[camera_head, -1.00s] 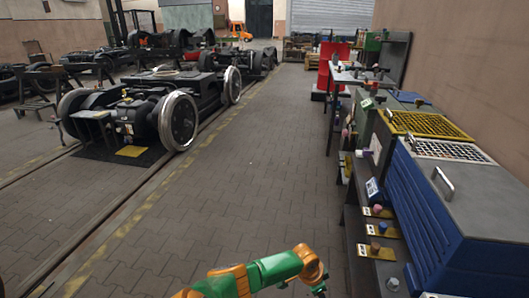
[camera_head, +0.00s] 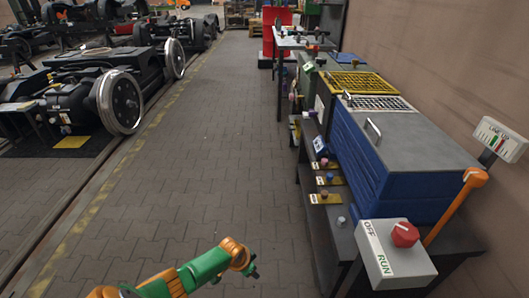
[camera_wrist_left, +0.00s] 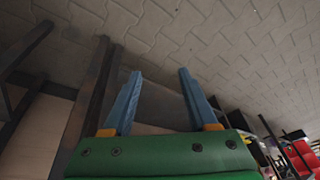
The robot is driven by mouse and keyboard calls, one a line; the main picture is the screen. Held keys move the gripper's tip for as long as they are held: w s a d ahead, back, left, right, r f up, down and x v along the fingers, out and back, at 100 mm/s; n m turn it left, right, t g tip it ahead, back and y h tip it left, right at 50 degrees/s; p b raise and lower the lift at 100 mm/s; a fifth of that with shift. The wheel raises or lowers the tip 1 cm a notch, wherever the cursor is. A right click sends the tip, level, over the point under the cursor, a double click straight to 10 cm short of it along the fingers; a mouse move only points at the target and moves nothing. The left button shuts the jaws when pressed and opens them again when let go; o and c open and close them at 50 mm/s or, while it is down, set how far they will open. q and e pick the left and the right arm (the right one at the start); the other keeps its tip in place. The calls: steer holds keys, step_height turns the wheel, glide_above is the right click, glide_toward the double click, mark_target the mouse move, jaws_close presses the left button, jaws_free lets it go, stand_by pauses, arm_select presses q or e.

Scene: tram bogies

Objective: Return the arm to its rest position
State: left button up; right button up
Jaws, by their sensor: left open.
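My left arm, green and orange, comes in from the bottom left of the head view. Its gripper (camera_head: 254,272) shows only as a small dark shape at the end of the arm, over the paved floor and left of the workbench row. In the left wrist view the gripper (camera_wrist_left: 157,85) has its two blue fingers spread apart with nothing between them. Paved floor and dark bench legs show beyond the fingers. My right gripper is not in either view.
A grey control box (camera_head: 395,252) with a red knob and OFF/RUN label stands at the right, beside an orange-topped lever (camera_head: 456,208). A blue cabinet (camera_head: 385,165) lies behind it. Wheeled bogies (camera_head: 110,95) stand on the left. The paved aisle (camera_head: 200,150) between is clear.

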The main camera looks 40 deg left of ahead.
arm_select(q)
steer(key=shift+s, duration=0.1)
steer(key=s+d+f+g+p, duration=0.1)
steer(key=s+d+f, duration=0.1)
steer(key=s, duration=0.7)
steer(key=s+d+f+p, duration=0.2)
steer(key=s+d, duration=0.3)
steer(key=s, duration=0.4)
steer(key=s+d+f+g+p, duration=0.1)
steer(key=s+d+f, duration=0.3)
steer(key=s, duration=0.6)
steer(key=shift+f+g, duration=0.2)
steer(key=shift+g, duration=0.1)
